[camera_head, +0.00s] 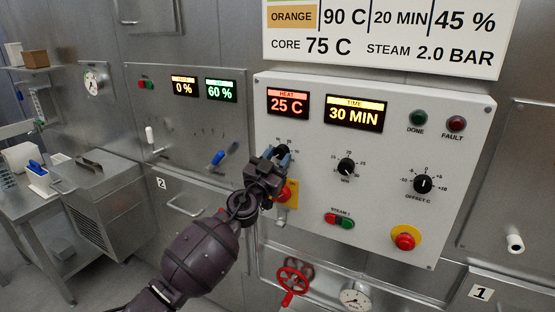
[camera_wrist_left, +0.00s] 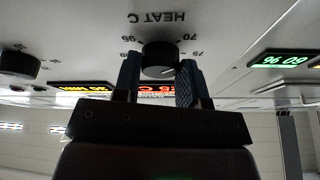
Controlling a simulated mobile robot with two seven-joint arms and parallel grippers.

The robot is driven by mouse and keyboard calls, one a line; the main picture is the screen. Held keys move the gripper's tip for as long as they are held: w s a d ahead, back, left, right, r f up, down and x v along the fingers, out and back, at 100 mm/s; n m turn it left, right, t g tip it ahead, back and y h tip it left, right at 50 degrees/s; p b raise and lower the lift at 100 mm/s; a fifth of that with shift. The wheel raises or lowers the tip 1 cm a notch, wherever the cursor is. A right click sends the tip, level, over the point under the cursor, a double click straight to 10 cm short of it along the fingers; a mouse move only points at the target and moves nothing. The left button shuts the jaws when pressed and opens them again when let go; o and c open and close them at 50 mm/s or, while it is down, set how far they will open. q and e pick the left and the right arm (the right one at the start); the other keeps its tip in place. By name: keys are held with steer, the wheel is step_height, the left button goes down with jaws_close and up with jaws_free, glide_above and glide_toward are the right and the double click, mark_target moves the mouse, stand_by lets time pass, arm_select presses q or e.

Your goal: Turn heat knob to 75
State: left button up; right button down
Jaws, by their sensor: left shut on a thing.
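The heat knob (camera_wrist_left: 160,58) is a round black knob with a white pointer line, under the label HEAT C in the left wrist view. In the head view it is mostly hidden behind my left gripper (camera_head: 272,158). In the wrist view, the two blue-grey fingers of my left gripper (camera_wrist_left: 161,82) are on either side of the knob and shut on it. The HEAT display (camera_head: 287,103) on the white control panel (camera_head: 380,100) reads 25 C in red. My right gripper is not in view.
The time knob (camera_head: 346,167) and offset knob (camera_head: 423,184) are to the right. A red emergency button (camera_head: 404,240) sits lower right, and red and green steam buttons (camera_head: 339,219) below the time knob. A red valve wheel (camera_head: 294,278) is below the panel.

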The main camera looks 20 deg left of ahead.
arm_select(q)
steer(key=shift+a+m+g+h, duration=0.1)
steer(key=shift+m+g+h, duration=0.3)
steer(key=shift+m, duration=0.8)
steer(key=shift+r+m+h, duration=0.1)
steer(key=shift+m+h, duration=0.5)
steer(key=shift+m, duration=0.5)
steer(key=shift+a+r+m+g+h, duration=0.1)
steer(key=shift+m+g+h, duration=0.4)
steer(key=shift+m, duration=0.7)
steer(key=m+g+p, duration=0.1)
steer(key=m, duration=0.1)
steer(key=m+h+p, duration=0.1)
steer(key=m+p, duration=0.1)
steer(key=shift+w+a+r+m+g, duration=0.1)
steer(key=shift+m+g, duration=0.3)
steer(key=shift+m+p, duration=0.45)
steer(key=shift+m, duration=0.05)
steer(key=shift+m+g+h+p, duration=0.3)
steer(key=shift+m+g, duration=0.1)
steer(key=shift+m, duration=0.1)
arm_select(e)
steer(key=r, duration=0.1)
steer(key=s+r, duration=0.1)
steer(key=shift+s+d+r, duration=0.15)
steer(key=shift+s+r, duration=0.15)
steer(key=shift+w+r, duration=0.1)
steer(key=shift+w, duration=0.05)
arm_select(q)
steer(key=o, duration=0.9)
